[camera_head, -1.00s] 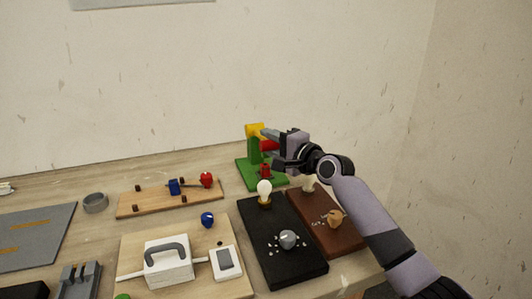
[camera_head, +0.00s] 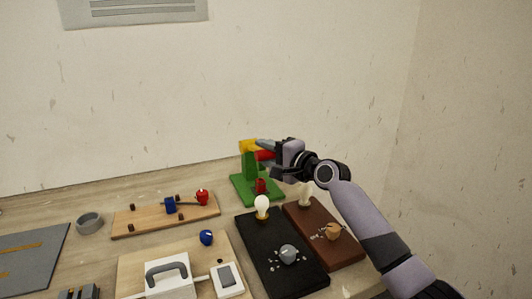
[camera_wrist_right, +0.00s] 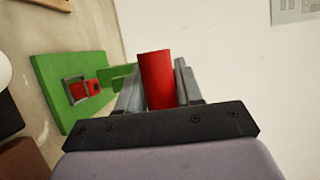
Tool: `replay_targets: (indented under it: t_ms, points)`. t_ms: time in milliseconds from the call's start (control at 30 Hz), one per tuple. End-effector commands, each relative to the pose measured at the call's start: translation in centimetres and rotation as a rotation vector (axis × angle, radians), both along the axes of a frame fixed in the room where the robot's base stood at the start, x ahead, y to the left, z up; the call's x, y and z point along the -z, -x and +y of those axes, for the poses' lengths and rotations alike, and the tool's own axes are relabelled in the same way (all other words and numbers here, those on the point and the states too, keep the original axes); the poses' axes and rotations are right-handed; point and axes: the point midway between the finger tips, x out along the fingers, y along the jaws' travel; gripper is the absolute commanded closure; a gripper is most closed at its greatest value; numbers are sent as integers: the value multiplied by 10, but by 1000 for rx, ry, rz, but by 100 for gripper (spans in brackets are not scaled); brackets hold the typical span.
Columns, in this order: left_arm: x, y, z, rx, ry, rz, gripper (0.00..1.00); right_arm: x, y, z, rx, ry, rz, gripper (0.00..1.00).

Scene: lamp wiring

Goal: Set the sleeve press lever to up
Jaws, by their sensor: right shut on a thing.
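The sleeve press stands at the back of the table on a green base (camera_head: 243,190), with a green upright (camera_head: 249,165) and a yellow part (camera_head: 250,146) on top. Its red lever (camera_head: 264,155) sticks out to the right of the upright. My right gripper (camera_head: 276,150) is shut on the red lever. In the right wrist view the lever's red grip (camera_wrist_right: 157,80) stands between the two fingers. A small red part (camera_head: 261,186) sits on the green base below. The lever's far end is partly hidden by the gripper. My left gripper is not in view.
A black board (camera_head: 300,277) with a bulb (camera_head: 262,206) and a brown board (camera_head: 345,250) lie in front of the press, under my right arm. A wooden board (camera_head: 150,222) with blue and red parts lies left. The wall is close behind.

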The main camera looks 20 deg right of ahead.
Motion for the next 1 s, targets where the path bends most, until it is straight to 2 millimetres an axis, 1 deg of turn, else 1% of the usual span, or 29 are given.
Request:
replay_targets:
  t_ms: [33,67,167,233,367,667,700,733,1000]
  points:
    - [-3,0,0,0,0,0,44,-18,-2,-2,9,-8,-37,100]
    - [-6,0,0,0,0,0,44,-22,-3,-2,9,-8,-38,100]
    - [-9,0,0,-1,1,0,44,-26,-4,-2,9,-8,-38,100]
    - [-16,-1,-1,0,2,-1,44,-33,-6,-2,9,-7,-38,100]
    - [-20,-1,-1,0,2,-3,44,-38,-10,-2,8,-6,-37,100]
    - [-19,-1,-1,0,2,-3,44,-37,-11,-1,8,-3,-37,100]
    - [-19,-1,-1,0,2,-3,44,-37,-11,-1,8,-3,-37,51]
    - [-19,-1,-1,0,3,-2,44,-37,-11,-1,9,-3,-37,45]
    - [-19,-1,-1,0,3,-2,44,-31,-11,-1,6,-3,-25,45]
